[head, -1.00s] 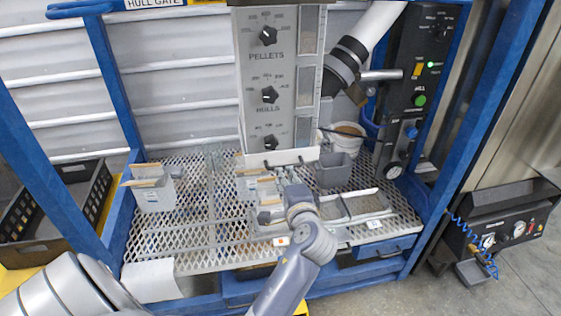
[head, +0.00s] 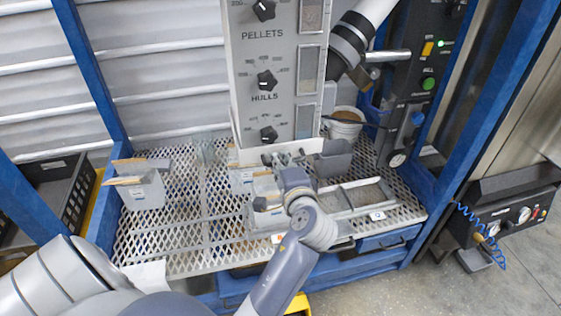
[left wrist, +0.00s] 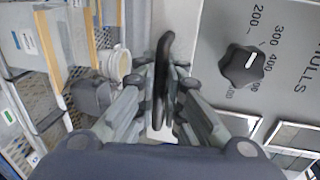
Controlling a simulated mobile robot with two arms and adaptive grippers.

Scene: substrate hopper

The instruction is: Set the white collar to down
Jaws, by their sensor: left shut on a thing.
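My left gripper (head: 288,160) is at this lower edge, in front of the band. In the left wrist view its fingers (left wrist: 161,85) are closed on a dark bar-shaped handle (left wrist: 163,55) that stands in front of the white strip. Whether the collar sits up or down is hard to tell. My right gripper is not in view.
The hulls knob (head: 265,78) and a lower knob (head: 267,134) are above the gripper. A grey cup (head: 334,162) and a white bucket (head: 345,118) stand to the right. A box with wooden slats (head: 143,192) stands on the mesh shelf, left. Blue posts frame the stand.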

